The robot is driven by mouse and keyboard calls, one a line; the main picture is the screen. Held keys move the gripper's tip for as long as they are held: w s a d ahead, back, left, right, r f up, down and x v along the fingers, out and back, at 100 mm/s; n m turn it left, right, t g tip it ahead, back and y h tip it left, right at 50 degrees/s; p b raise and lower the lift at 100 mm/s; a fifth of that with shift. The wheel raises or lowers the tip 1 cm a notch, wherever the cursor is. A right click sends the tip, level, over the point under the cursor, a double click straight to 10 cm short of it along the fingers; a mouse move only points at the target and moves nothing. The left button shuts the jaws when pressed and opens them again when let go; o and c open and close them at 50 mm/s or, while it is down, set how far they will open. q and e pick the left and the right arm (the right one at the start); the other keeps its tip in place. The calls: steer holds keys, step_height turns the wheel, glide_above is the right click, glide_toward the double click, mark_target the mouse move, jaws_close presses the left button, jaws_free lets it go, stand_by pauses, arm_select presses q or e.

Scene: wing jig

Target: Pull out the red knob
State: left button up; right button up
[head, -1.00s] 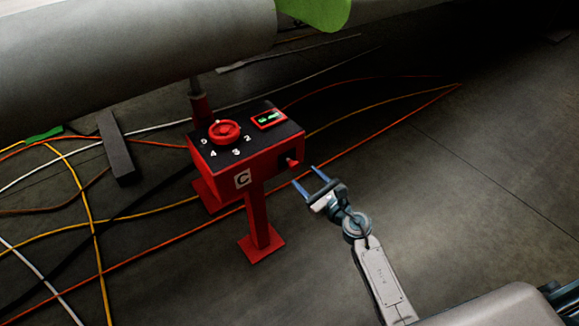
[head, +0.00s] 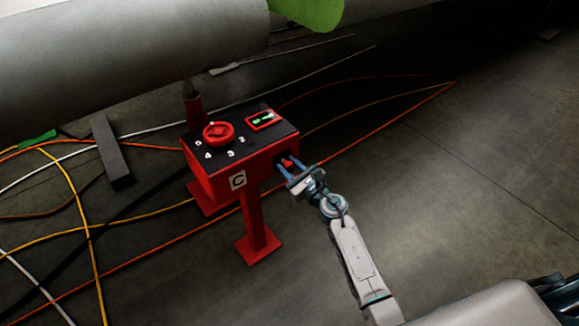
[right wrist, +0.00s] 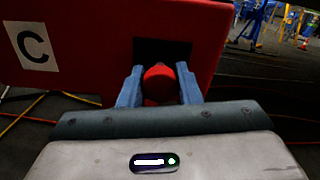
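The red knob (head: 287,163) sticks out of the right-hand side of a red control box (head: 215,182) with a black top. In the right wrist view the knob (right wrist: 160,84) is round, in front of a dark square panel. My right gripper (head: 290,168) is open, with one blue-grey finger on each side of the knob. The right wrist view shows its fingers (right wrist: 160,80) close to the knob's sides; I cannot tell whether they touch it. My left gripper is not in view.
The box stands on a red post (head: 255,222). Cables (head: 95,232) cross the floor at left. A large grey cylindrical body (head: 120,55) hangs above.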

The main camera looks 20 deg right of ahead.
jaws_close()
steer(key=shift+v, duration=1.75)
steer(key=shift+f, duration=0.15)
steer(key=o, duration=1)
jaws_free()
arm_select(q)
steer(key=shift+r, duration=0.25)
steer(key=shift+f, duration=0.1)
arm_select(e)
steer(key=shift+s, duration=0.1)
glide_toward(291, 169)
steer(key=v, duration=0.3)
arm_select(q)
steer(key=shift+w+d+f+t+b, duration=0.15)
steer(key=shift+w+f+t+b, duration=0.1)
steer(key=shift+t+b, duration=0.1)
arm_select(e)
steer(key=shift+s+d, duration=0.1)
steer(key=shift+s, duration=0.1)
